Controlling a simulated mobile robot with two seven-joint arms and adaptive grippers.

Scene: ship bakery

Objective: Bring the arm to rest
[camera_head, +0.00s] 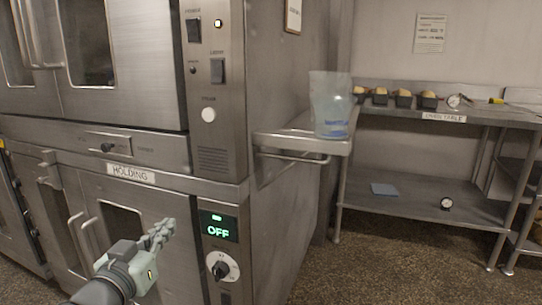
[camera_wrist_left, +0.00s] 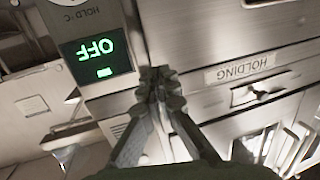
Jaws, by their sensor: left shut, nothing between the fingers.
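My left gripper (camera_head: 163,232) reaches in from the lower left in the head view, in front of the lower cabinet labelled HOLDING (camera_head: 131,174). Its fingers are shut with nothing between them. In the left wrist view the fingertips (camera_wrist_left: 160,80) meet in front of the cabinet front, between the green OFF display (camera_wrist_left: 95,50) and the HOLDING label (camera_wrist_left: 240,68). That view is upside down. The gripper appears apart from the cabinet. My right gripper is not in view.
The oven stack (camera_head: 215,155) fills the left side. A steel table (camera_head: 450,112) with several loaf tins (camera_head: 403,97) stands at the back right. Open floor (camera_head: 385,265) lies at the lower right.

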